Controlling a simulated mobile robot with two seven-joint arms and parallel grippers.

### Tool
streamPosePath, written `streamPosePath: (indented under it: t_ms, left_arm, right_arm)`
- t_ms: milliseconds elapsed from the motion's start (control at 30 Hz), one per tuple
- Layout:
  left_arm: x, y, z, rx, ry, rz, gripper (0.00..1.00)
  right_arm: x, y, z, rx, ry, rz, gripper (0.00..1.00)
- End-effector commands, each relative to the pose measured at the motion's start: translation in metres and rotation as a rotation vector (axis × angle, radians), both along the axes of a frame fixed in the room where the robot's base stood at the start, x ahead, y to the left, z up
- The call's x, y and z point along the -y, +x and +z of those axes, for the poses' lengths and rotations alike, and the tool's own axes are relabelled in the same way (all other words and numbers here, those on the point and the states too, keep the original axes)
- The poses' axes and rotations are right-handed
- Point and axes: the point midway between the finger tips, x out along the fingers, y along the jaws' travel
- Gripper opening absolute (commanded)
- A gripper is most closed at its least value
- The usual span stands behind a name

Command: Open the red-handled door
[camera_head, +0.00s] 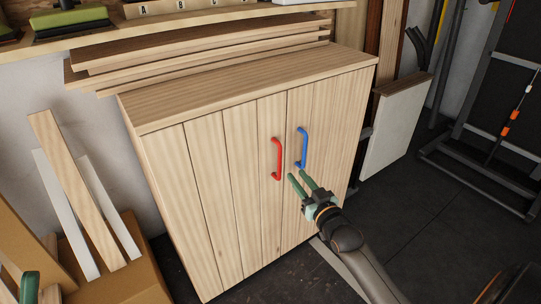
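A light wooden cabinet (240,100) stands in the middle with two plank doors, both shut. The left door (218,190) carries a red handle (280,158) near its right edge. The right door (335,120) carries a blue handle (301,148) near its left edge. My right gripper (296,174) reaches up from the lower right, its green fingers apart with nothing seen between them. In the picture its tips are just below the blue handle and right of the red handle's lower end. It appears clear of both handles.
Boards (190,50) lie stacked above the cabinet, under a wooden shelf (220,12). A cardboard box (145,280) with upright offcuts stands at the left. A white panel (395,125) and a dark metal rack (480,170) stand at the right. Dark floor (430,235) is open at front right.

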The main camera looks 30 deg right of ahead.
Motion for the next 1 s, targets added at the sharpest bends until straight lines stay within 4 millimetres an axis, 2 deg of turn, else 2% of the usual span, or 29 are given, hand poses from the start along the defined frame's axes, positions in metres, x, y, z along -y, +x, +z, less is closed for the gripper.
streamPosePath:
  t_ms: [167, 600, 800, 1000]
  left_arm:
    - [0.001, 0.001, -0.009, -0.007, -0.005, -0.007, 0.5]
    - [0.002, 0.002, -0.036, -0.03, -0.027, -0.035, 0.5]
    - [0.002, 0.002, -0.042, -0.037, -0.038, -0.044, 0.5]
    - [0.003, 0.002, -0.044, -0.041, -0.04, -0.048, 0.5]
  right_arm:
    - [0.003, 0.023, 0.0, 0.002, -0.001, 0.001, 0.3]
    - [0.011, 0.096, -0.001, 0.0, -0.002, 0.0, 0.3]
    - [0.013, 0.114, -0.001, -0.002, -0.001, 0.001, 0.3]
    - [0.014, 0.12, 0.0, -0.003, -0.001, 0.001, 0.3]
